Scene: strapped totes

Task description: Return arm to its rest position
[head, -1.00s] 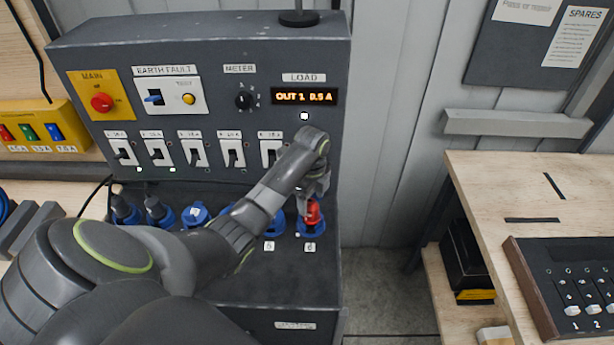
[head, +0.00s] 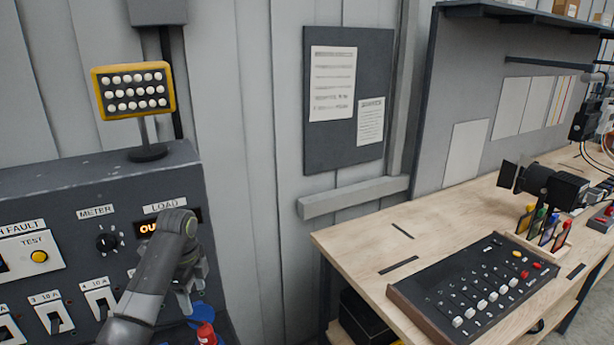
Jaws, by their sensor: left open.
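My left arm reaches in from the lower left of the head view, in front of the grey power panel (head: 62,205). My left gripper (head: 188,300) is at its end, open, beside the panel's right part. A red plug (head: 207,334) stands in a blue socket (head: 200,312) just below the gripper, apart from it as far as I can see. The arm hides part of the orange LOAD display (head: 148,228). My right gripper is not in view.
A yellow-framed lamp (head: 134,92) stands on top of the panel. To the right is a wooden bench (head: 350,240) with a dark slider console (head: 475,290) and a black spotlight (head: 550,185). A notice board (head: 346,150) hangs on the wall. A gap separates panel and bench.

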